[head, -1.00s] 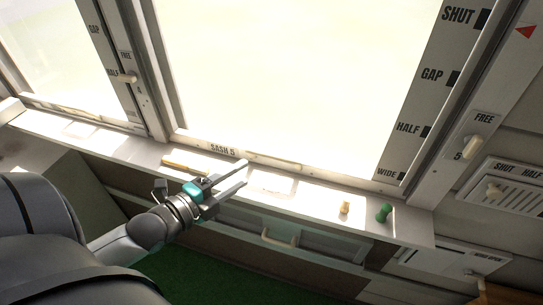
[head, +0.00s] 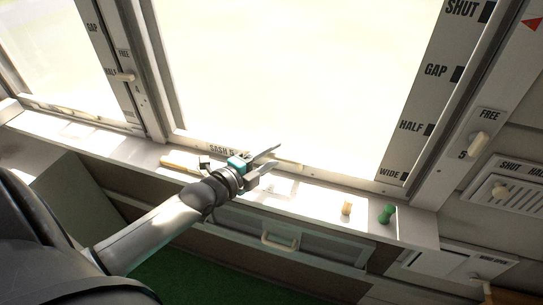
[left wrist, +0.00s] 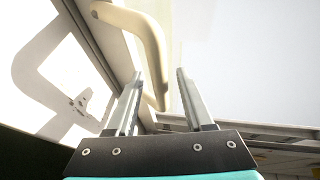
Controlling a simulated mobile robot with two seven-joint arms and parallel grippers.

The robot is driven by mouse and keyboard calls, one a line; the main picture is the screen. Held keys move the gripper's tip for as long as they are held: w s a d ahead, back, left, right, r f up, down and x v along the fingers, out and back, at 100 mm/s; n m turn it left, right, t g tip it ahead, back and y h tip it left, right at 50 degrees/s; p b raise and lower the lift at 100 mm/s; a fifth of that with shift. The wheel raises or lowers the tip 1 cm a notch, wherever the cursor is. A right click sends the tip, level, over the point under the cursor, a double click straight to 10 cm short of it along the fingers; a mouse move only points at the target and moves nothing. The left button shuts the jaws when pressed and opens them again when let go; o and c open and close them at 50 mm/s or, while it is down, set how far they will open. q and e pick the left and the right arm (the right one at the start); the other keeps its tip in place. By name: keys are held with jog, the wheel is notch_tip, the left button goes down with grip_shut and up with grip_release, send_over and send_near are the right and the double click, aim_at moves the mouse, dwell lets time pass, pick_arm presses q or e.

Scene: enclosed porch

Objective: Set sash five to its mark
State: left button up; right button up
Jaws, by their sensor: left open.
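Sash five's bottom rail, labelled SASH 5 (head: 222,149), sits low at the sill, under a bright pane. The scale strip (head: 437,72) on its right reads SHUT, GAP, HALF and WIDE from top to bottom. A red triangle (head: 532,24) is on the frame beside SHUT. A cream lever (head: 478,145) stands between FREE and 5. My left gripper (head: 275,157) is open at the bottom rail, right of the label. In the left wrist view a curved cream handle (left wrist: 150,45) lies just ahead of the open fingers (left wrist: 157,80); contact is unclear. My right gripper is out of view.
The sill holds a wooden piece (head: 180,163), a small tan peg (head: 347,208) and a green knob-shaped thing (head: 386,214). A drawer with a cream handle (head: 280,241) is below. Another sash (head: 60,40) is at left. A SHUT/HALF slider vent (head: 510,190) is at right.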

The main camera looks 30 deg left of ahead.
pick_arm(q)
jog(key=shift+w, duration=0.15)
grip_shut()
dwell(0.4)
dwell(1.0)
